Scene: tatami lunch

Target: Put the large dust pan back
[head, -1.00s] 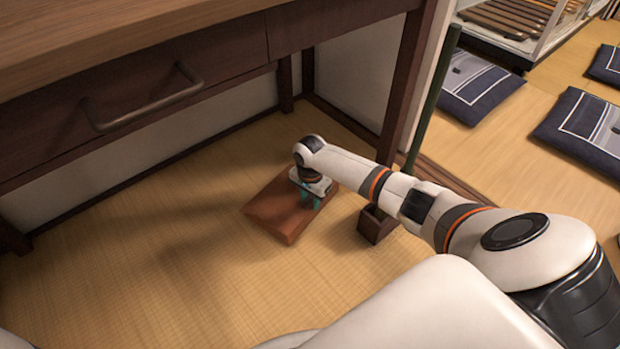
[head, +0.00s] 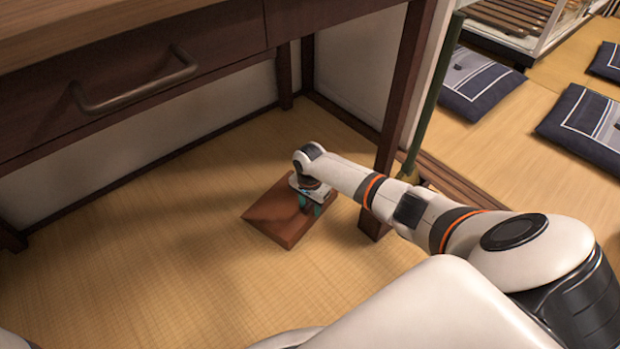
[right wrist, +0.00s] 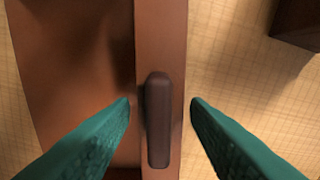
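The large dust pan (head: 268,215) is a flat reddish-brown pan lying on the tatami floor below the desk. Its dark, upright-looking handle (right wrist: 158,120) shows in the right wrist view, on the pan's brown back edge. My right gripper (head: 310,206) is down at the pan's right side. In the right wrist view its two teal fingers (right wrist: 160,110) are spread on either side of the handle, with gaps on both sides. My left gripper is outside the frames.
A wooden desk with a drawer handle (head: 140,90) stands over the back left. Its dark leg (head: 404,80) is close to my right forearm. A green pole (head: 436,95) leans beside it. Blue cushions (head: 478,85) lie at right. Floor left of the pan is clear.

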